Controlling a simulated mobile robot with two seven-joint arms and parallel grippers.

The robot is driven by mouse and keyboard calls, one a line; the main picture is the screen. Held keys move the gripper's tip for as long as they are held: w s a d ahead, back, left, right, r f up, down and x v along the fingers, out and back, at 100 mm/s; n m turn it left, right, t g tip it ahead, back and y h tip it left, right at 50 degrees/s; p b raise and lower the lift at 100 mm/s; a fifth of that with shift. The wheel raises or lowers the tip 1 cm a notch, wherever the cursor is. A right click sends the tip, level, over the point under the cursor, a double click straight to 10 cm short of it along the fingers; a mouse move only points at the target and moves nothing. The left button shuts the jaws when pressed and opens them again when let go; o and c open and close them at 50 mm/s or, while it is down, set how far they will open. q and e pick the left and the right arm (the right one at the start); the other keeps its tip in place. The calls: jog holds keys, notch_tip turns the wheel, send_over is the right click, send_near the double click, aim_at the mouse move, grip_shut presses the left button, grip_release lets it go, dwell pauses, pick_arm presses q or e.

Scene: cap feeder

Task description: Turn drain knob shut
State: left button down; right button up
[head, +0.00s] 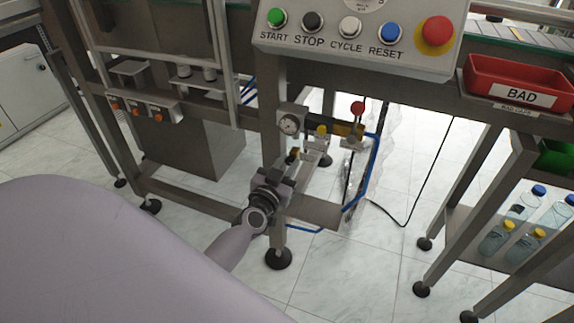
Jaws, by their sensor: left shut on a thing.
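My left gripper (291,160) reaches in from the lower left to the air unit on the machine frame. Its fingers are shut on a small part at the lower left of the unit, which looks like the drain knob. The fingers cover most of that part, so I cannot tell how far it is turned. A red knob (357,108) stands up at the right end of the unit. My right gripper is not in view.
A blue hose (374,170) curves down at the right of the unit. A button panel (352,55) overhangs it. A red BAD bin (518,86) and a shelf with several bottles stand to the right. Frame legs surround the gripper; the tiled floor (345,270) below is clear.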

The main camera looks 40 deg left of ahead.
pick_arm(q)
jog(key=n, duration=0.5)
jog(key=shift+f, duration=0.1)
jog(key=n, duration=0.5)
jog(key=shift+n, duration=0.4)
jog(key=n, duration=0.4)
jog(key=shift+f+y+b, duration=0.1)
jog(key=shift+y+b, duration=0.25)
jog(key=shift+y, duration=0.05)
jog(key=shift+n, duration=1.6)
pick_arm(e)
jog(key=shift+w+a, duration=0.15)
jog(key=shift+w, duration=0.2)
pick_arm(q)
jog(key=c, duration=0.9)
grip_release()
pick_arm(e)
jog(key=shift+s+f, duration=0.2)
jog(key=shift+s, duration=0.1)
